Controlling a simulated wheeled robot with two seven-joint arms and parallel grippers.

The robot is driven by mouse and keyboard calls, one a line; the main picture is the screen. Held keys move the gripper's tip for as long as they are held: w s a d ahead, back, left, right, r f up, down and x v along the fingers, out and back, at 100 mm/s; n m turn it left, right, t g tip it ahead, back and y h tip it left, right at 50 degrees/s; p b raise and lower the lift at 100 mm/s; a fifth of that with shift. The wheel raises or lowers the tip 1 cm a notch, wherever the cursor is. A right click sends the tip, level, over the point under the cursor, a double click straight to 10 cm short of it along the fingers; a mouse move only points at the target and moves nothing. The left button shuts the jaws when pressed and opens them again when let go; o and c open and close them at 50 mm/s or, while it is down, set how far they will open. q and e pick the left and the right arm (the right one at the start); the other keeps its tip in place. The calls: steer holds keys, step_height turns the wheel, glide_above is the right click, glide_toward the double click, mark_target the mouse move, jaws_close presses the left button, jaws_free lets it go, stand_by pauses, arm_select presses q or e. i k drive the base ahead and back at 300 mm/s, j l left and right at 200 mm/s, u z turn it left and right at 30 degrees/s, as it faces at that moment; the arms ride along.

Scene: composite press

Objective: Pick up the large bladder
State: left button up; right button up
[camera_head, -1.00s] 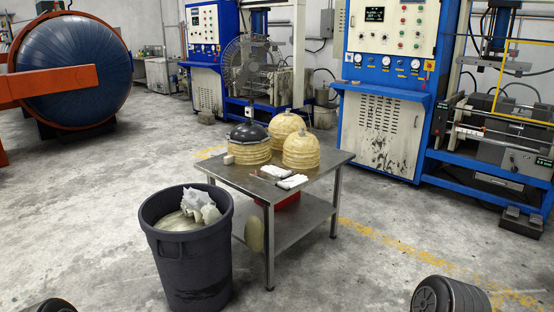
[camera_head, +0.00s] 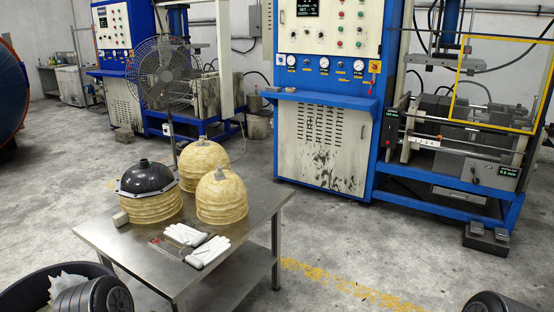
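A black dome (camera_head: 148,177) with a short neck on top sits over a stack of yellowish rings on the metal table. It looks like a bladder, but I cannot tell its size class for certain. A yellowish dome (camera_head: 204,158) stands behind it, and another yellowish dome (camera_head: 221,196) with a grey top fitting stands to its right. These two look similar in size. Neither of my grippers is in view; only dark rounded parts of my arms show at the bottom edge, apart from the domes.
The metal table (camera_head: 255,215) has a lower shelf. A dark bin (camera_head: 30,287) stands at the lower left. A fan (camera_head: 163,75) and blue press cabinets (camera_head: 325,130) stand behind. The floor right of the table is clear.

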mark_target(220, 195)
steer(key=i+z, duration=0.1)
steer(key=i, duration=0.45)
steer(key=i+j+z, duration=0.1)
steer(key=i, duration=0.4)
steer(key=i+j, duration=0.15)
steer(key=i, duration=0.4)
steer(key=i+j+z, duration=0.15)
steer(key=i, duration=0.35)
